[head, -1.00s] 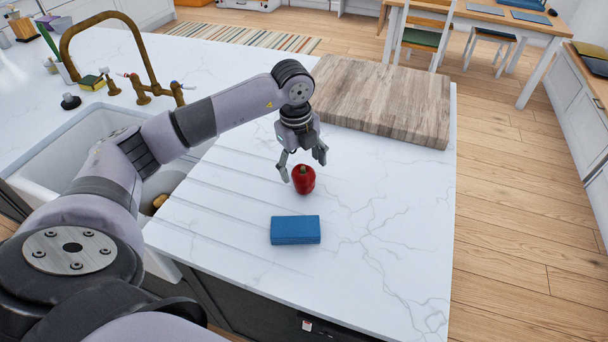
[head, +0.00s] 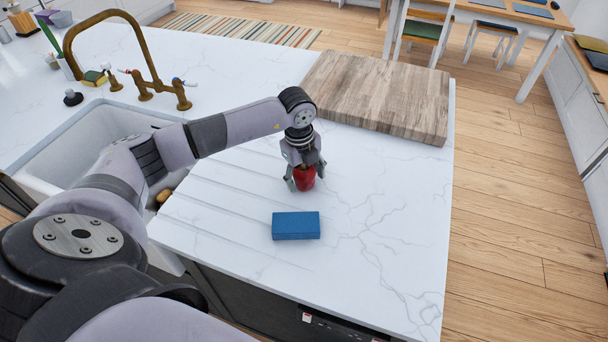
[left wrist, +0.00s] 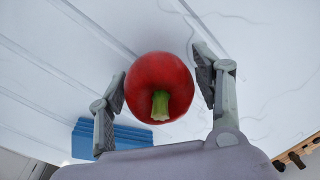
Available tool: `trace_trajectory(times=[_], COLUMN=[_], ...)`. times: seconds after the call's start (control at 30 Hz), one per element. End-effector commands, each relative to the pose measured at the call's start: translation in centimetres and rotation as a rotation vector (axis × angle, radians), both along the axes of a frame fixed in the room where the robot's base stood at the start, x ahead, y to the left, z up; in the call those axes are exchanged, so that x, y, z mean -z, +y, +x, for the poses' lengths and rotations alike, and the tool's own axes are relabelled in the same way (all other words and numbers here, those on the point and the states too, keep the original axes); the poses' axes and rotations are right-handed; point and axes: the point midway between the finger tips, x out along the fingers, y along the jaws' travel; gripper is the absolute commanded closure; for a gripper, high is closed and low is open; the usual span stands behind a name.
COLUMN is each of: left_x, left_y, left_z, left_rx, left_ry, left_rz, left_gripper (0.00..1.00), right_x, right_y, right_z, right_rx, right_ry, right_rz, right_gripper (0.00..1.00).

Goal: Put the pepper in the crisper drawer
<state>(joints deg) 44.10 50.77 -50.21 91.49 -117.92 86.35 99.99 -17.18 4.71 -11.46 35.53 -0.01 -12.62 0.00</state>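The red pepper (head: 306,180) stands on the white marble counter with its green stem up. In the left wrist view the pepper (left wrist: 158,82) sits between the two fingers, stem toward the camera. My left gripper (head: 306,176) is lowered over it, one finger on each side. In the left wrist view its left finger (left wrist: 118,92) is right beside the pepper, and a small gap shows at the right finger (left wrist: 204,72). The gripper is open around the pepper. The crisper drawer and my right gripper are not in view.
A blue block-like stack (head: 296,225) lies in front of the pepper. A thick wooden board (head: 385,95) lies behind it. The sink (head: 85,140) and brass tap (head: 150,88) are at the left. The counter to the right of the pepper is clear.

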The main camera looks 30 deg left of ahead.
Motion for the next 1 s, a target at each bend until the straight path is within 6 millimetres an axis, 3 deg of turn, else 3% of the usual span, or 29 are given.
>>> trace_trajectory(times=[0.63, 1.0], left_x=[-0.1, -1.0], left_y=[0.0, 0.0], left_z=[0.0, 0.1], left_rx=[0.0, 0.0], left_ry=[0.0, -0.002], left_rz=[0.0, 0.0], left_gripper=[0.85, 0.86], right_x=[0.0, 0.4], right_y=[0.4, 0.3], right_z=[-0.1, -0.1], right_rx=[0.002, 0.002], right_ry=[0.001, 0.001], right_rz=[0.004, 0.004], right_gripper=[0.68, 0.68])
